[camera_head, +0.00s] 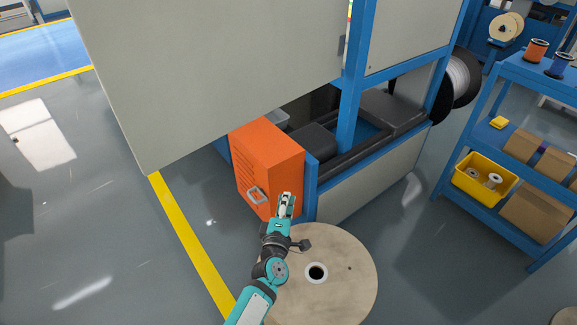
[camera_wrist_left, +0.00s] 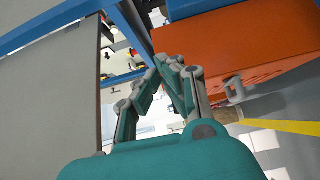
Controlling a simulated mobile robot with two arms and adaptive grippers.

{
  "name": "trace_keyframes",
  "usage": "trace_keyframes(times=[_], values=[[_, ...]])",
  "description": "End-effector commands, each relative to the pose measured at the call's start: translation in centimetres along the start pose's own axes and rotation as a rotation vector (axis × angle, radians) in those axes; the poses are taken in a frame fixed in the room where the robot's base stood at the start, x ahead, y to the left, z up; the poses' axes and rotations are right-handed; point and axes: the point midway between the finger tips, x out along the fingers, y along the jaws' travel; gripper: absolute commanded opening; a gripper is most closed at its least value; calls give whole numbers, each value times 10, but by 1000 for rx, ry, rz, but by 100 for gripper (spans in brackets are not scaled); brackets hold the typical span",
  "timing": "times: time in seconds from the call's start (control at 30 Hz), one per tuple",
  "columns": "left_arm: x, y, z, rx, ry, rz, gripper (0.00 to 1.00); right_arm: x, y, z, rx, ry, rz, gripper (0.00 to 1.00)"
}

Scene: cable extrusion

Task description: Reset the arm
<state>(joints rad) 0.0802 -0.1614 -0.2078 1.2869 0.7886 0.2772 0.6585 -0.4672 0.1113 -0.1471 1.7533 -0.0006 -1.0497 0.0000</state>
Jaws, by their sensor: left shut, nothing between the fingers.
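My left arm comes in from the bottom of the head view, and my left gripper (camera_head: 286,198) is in front of the orange cabinet (camera_head: 272,165), close to its right front edge. In the left wrist view my left gripper (camera_wrist_left: 172,65) has its fingers together with nothing between them. The orange cabinet also shows in the left wrist view (camera_wrist_left: 235,45), to the right of the fingers. My right gripper is in neither view.
A round wooden spool top (camera_head: 345,265) lies below and right of the gripper. A large grey machine panel (camera_head: 200,70) hangs at upper left. A blue shelf (camera_head: 520,230) with a yellow bin (camera_head: 485,185) and cardboard boxes stands at right. The floor at left is open.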

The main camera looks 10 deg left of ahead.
Motion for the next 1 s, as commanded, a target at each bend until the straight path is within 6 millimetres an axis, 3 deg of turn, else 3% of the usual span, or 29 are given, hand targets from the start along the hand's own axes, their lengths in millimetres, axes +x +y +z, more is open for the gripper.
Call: trace_keyframes(times=[0.17,0.27,0.37,0.43,0.5,0.6,0.8,1.0], values=[[-2,-4,0,20,-11,-10,0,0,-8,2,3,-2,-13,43],[-19,-24,5,133,-86,-69,0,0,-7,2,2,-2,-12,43],[-56,-66,10,365,-240,-190,0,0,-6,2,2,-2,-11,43],[-92,-102,8,556,-371,-295,0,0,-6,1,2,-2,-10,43],[-133,-135,0,740,-505,-403,0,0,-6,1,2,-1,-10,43],[-184,-170,-16,944,-665,-534,0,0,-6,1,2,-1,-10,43],[-258,-205,-51,1184,-879,-720,0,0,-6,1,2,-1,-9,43],[-313,-220,-83,1333,-1036,-861,0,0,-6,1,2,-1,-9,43]])
